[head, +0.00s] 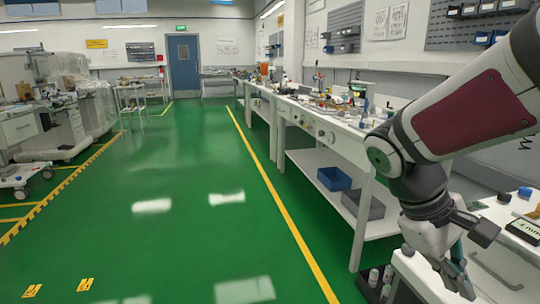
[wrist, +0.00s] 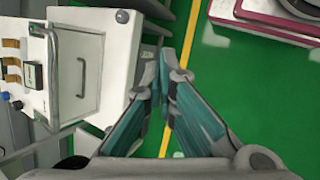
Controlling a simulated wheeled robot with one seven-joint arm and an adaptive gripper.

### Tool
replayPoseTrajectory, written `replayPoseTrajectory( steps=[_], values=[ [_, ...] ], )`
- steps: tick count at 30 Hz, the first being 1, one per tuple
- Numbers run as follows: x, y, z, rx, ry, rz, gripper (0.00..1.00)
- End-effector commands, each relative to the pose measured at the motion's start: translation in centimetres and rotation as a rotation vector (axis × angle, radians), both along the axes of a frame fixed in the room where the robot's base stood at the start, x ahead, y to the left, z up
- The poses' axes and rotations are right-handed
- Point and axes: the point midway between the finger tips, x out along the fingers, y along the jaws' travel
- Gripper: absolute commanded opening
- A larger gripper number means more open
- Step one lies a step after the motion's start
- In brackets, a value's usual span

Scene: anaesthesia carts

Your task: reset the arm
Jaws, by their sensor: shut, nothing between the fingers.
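My gripper (wrist: 163,75) is shut and empty, its teal fingers meeting at the tips in the wrist view. In the head view my arm hangs down at the right, bent at the elbow, and the gripper (head: 466,284) points downward beside a white cart. The white cart (head: 505,266) has a grey handle on its front. It also shows in the wrist view (wrist: 106,60), left of the fingers. I cannot tell how far the fingers are from it.
A long white workbench (head: 335,126) crowded with tools runs along the right wall. A blue bin (head: 334,179) sits on its lower shelf. White carts (head: 18,131) stand at the left. The green floor (head: 180,200) between the yellow lines is clear. A blue door (head: 185,66) is at the back.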

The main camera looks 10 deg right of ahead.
Motion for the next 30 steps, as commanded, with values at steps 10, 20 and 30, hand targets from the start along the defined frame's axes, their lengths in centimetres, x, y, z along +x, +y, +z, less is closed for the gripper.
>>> replayPoseTrajectory(
  steps=[10, 20, 30],
  values=[
    [-7.4, 9.3, 0.8, 0.279, -0.228, -0.12, 0.0],
    [-11.4, 14.7, 0.4, 0.446, -0.336, -0.165, 0.0],
    [-11.3, 15.5, 4.6, 0.477, -0.395, -0.162, 0.0]
  ],
)
